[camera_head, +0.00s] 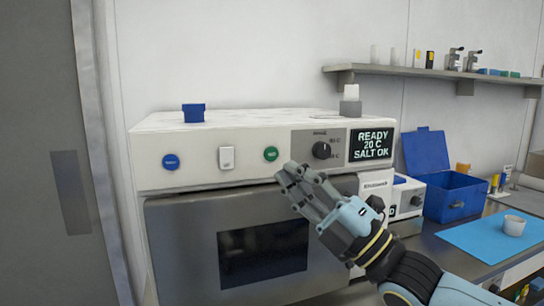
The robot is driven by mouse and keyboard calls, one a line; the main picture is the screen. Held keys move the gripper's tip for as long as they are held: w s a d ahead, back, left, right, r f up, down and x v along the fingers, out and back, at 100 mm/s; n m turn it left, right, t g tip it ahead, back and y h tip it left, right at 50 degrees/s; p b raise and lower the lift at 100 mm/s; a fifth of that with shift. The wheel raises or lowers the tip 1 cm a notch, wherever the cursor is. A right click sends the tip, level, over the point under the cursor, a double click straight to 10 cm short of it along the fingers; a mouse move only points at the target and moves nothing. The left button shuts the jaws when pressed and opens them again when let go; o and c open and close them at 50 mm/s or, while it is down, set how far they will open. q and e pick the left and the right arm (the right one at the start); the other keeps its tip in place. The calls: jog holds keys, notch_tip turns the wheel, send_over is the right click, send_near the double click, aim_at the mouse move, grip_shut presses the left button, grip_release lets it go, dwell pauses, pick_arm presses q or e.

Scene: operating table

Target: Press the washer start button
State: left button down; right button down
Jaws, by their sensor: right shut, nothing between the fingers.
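The washer (230,144) is a white-topped machine with a steel front door (178,240) and a dark window (262,254). On its panel are a blue round button (171,162), a white rocker-like switch (226,158), a green round button (270,154) and a black knob (321,150). Its display (371,144) reads "READY 20 C SALT OK". My right gripper (284,178) is shut and empty, with its fingertips just below and slightly right of the green button. The button is not covered, and the gap in depth is hard to tell. My left gripper is not in view.
A small blue box (194,112) and a grey-white bottle (350,102) stand on the washer. To the right are an open blue bin (455,195), a white device (408,196), and a cup (513,225) on a blue mat (475,238). A shelf (430,72) holds small items.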

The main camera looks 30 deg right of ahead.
aim_at(271, 154)
jog(key=shift+w+d+b, duration=0.3)
jog(key=shift+w+b, duration=0.75)
jog(key=shift+w, duration=0.3)
jog(key=shift+w+d+b, duration=0.35)
jog(key=shift+w+b, duration=0.7)
jog(key=shift+w, duration=0.35)
jog(key=shift+w+d+b, duration=0.3)
jog(key=shift+w+b, duration=0.75)
jog(key=shift+w, duration=0.3)
jog(key=shift+w+d, duration=0.1)
jog(key=shift+w, duration=0.3)
jog(key=shift+w+d+b, duration=0.1)
jog(key=shift+w+b, duration=0.25)
jog(key=shift+b, duration=0.2)
jog(key=shift+s, duration=0.1)
jog(key=shift+s+a+p, duration=0.2)
jog(key=shift+s+p, duration=0.3)
jog(key=shift+s, duration=0.2)
